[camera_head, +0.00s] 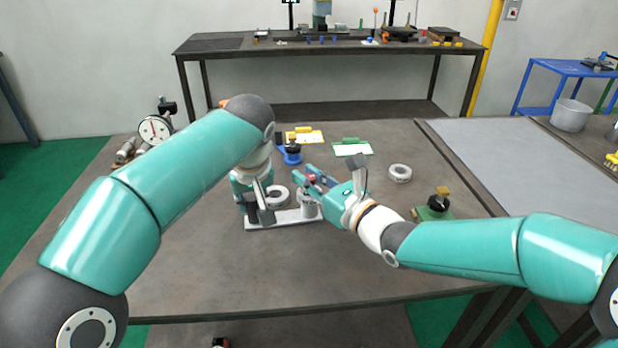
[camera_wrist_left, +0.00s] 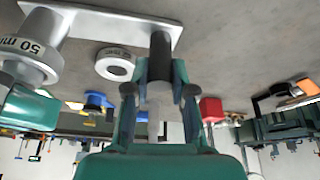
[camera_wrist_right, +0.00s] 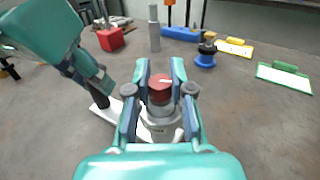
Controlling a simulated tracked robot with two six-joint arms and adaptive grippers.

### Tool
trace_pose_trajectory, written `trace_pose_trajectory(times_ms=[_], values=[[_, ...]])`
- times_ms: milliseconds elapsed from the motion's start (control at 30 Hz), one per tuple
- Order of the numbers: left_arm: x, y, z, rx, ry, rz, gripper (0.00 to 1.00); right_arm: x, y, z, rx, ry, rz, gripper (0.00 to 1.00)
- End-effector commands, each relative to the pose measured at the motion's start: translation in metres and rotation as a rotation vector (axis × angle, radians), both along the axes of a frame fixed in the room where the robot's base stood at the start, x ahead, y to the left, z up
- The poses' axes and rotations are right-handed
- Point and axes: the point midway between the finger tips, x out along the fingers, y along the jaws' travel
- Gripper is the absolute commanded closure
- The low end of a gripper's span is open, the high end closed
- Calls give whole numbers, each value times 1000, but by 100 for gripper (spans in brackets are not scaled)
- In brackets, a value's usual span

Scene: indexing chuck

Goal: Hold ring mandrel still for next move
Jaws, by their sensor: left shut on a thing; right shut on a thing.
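The ring mandrel is a pale flat plate (camera_head: 285,220) on the table with a short grey cylinder (camera_head: 308,207) at its right end. In the left wrist view the cylinder reads "50 m" (camera_wrist_left: 28,58). A dark upright post (camera_wrist_left: 160,58) stands at the plate's other end. My left gripper (camera_wrist_left: 160,72) is shut on this post. My right gripper (camera_wrist_right: 160,90) is shut on a red-topped part (camera_wrist_right: 160,84) above the grey cylinder; the fingers hide its sides.
Another grey ring (camera_head: 400,173) lies to the right. A green block with a dark knob (camera_head: 436,207) sits near the right edge. A blue-based part (camera_head: 292,155) and boards with yellow (camera_head: 305,136) and green (camera_head: 352,148) clips lie behind. The table front is clear.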

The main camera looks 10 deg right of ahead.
Motion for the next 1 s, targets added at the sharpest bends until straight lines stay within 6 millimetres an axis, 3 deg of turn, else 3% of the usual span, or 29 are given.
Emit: trace_pose_trajectory(times_ms=[67,100,267,667,1000], values=[[0,0,0,2,1,0,100,0,-1,2,3,-4,-1,100],[0,1,0,2,1,0,100,1,-1,2,3,-4,-1,77],[0,1,0,2,1,0,100,0,-1,2,2,-3,0,51],[0,1,0,2,0,1,100,-4,-4,1,1,-2,0,51],[0,1,0,2,0,1,100,-50,-36,0,1,0,-3,51]])
